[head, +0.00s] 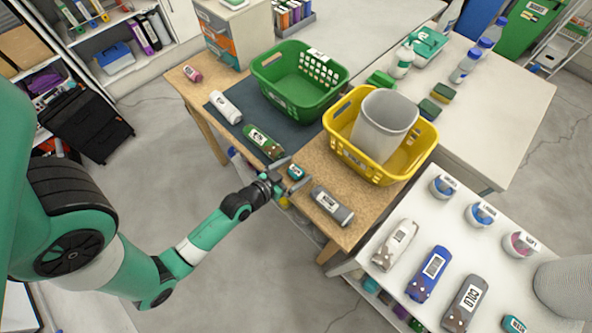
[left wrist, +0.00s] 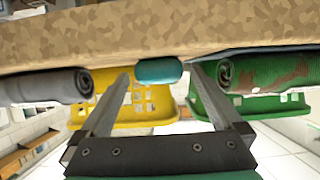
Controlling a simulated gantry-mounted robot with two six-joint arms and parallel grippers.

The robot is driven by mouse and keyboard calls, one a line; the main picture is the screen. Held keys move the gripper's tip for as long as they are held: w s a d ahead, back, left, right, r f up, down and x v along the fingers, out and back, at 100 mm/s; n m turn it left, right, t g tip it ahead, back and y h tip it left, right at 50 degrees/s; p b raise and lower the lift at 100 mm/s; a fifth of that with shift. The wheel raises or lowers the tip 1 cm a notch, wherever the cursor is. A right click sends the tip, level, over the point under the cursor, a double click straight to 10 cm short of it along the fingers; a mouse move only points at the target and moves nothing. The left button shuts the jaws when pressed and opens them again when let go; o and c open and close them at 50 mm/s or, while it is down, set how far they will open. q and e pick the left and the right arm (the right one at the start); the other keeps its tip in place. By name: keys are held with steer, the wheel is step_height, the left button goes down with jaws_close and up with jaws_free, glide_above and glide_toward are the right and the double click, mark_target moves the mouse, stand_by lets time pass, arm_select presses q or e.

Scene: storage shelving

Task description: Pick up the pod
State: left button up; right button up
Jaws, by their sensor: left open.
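The pod, a small teal rounded item (head: 296,172), lies near the front edge of the brown tabletop (head: 318,160). My left gripper (head: 292,175) is open right at it, with one finger on either side. In the left wrist view, which looks upside down, the pod (left wrist: 158,71) shows between the tips of the open left gripper (left wrist: 162,78), with a gap on each side. I cannot tell how far the tips reach past it. My right gripper is not in view.
A grey roll (head: 332,206) and a green patterned roll (head: 263,141) lie on either side of the pod. Behind stand a green basket (head: 287,98) and a yellow basket (head: 342,150) holding a grey bin (head: 383,124). A white table (head: 440,222) with several rolls stands at right.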

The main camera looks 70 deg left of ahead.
arm_select(q)
steer(key=shift+w+a+f, duration=0.2)
steer(key=shift+w+f, duration=0.1)
steer(key=shift+w, duration=0.15)
steer(key=c, duration=1.4)
steer(key=shift+r, duration=0.15)
